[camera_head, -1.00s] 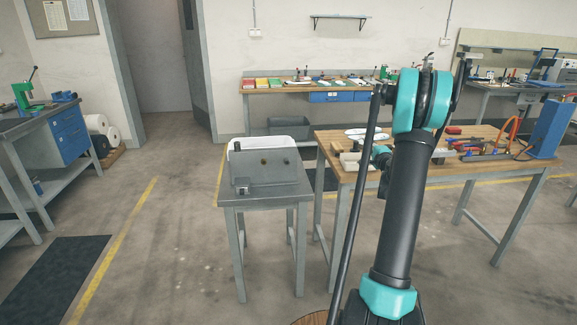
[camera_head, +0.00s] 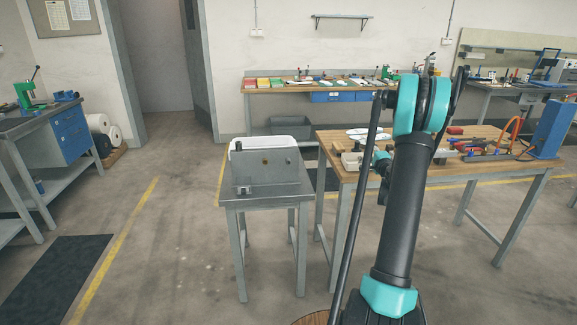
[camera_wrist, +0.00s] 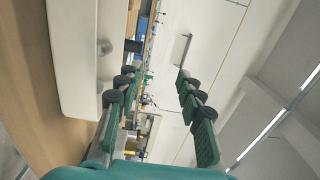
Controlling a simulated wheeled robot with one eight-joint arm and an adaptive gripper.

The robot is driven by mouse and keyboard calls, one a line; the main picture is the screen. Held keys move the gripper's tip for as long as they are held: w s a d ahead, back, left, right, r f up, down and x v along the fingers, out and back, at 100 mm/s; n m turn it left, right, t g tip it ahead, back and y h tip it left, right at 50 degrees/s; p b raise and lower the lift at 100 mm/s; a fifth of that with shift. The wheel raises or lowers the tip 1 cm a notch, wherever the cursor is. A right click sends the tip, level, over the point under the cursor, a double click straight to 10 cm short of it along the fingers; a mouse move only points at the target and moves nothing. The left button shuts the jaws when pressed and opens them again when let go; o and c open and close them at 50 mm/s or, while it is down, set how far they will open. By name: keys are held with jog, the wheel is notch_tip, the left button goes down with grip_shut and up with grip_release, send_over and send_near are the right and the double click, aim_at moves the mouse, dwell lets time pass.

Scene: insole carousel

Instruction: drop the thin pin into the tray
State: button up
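A white tray (camera_head: 299,146) stands on the small grey table, partly hidden behind a grey metal box. I cannot make out the thin pin in either view. My gripper (camera_wrist: 156,85) shows in the wrist view with its two green-padded fingers apart and nothing visible between them. In the head view my gripper is mostly hidden by my arm, beside the left end of the wooden table. In the wrist view a pale block (camera_wrist: 72,60) with a round grey knob lies close to the left finger.
The grey metal box (camera_head: 290,178) fills much of the small grey table (camera_head: 262,199). The wooden table (camera_head: 425,176) on the right carries tools, pale blocks and a blue upright box (camera_head: 549,130).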

jog(key=s, duration=1.2)
jog(key=s+a+f+n+g+y, duration=0.2)
jog(key=s+a+n+g, duration=0.35)
jog(key=a, duration=0.65)
jog(key=s+a+f+n+g+y, duration=0.1)
jog(key=s+a+n+g+y, duration=0.15)
jog(key=s+a+n, duration=0.7)
jog(key=s+a+f+n+g+h, duration=0.1)
jog(key=s+f+g+h, duration=0.1)
jog(key=s, duration=0.8)
jog(key=s+a+f+n+g+h, duration=0.1)
jog(key=s+a+f+g+h, duration=0.1)
jog(key=s+f, duration=0.4)
jog(key=s+g+h, duration=0.1)
jog(key=s, duration=0.4)
jog(key=shift+a+n+g, duration=0.25)
jog(key=shift+n+g, duration=0.05)
jog(key=shift+g, duration=0.1)
